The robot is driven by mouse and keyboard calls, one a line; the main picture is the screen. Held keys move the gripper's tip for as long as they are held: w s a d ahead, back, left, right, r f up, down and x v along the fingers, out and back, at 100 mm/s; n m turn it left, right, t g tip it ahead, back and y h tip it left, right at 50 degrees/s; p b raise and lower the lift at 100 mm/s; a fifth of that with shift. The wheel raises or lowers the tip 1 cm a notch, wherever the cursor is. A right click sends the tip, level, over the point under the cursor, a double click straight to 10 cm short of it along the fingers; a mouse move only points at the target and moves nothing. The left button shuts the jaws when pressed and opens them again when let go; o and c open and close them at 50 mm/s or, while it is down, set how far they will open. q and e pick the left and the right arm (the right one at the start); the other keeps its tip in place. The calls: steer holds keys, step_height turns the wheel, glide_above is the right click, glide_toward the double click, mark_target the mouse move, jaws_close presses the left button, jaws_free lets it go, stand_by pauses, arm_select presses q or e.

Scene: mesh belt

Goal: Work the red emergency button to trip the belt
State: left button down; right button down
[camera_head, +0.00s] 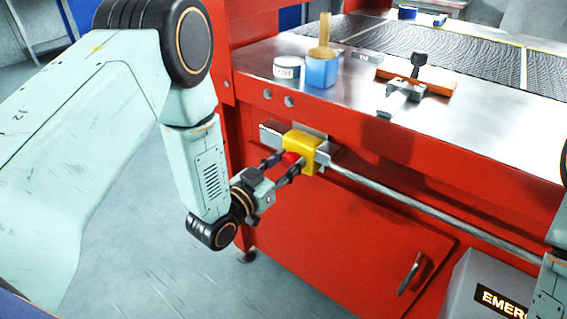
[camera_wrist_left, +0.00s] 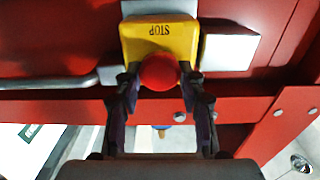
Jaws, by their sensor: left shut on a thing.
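The red emergency button (camera_head: 290,158) sits on a yellow housing (camera_head: 303,146) on the front of the red belt frame. In the left wrist view the red button (camera_wrist_left: 159,71) shows as a round knob below the word STOP on the yellow housing (camera_wrist_left: 160,38). My left gripper (camera_head: 286,164) is at the button, one finger on each side. In the left wrist view its fingertips (camera_wrist_left: 160,82) are shut on the red button. The mesh belt (camera_head: 440,45) lies at the top right. My right gripper is out of view.
A metal rail (camera_head: 430,212) runs right from the housing along the red front. On the steel top stand a blue pot (camera_head: 321,72) with a brush, a roll of tape (camera_head: 287,67) and a clamp (camera_head: 405,88). A grey box (camera_head: 478,285) is at lower right.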

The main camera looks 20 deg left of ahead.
arm_select(q)
steer(key=shift+w+r, duration=0.1)
steer(key=shift+w, duration=0.05)
steer(key=c, duration=0.8)
jaws_free()
steer(key=shift+w+d, duration=0.1)
steer(key=v, duration=1.2)
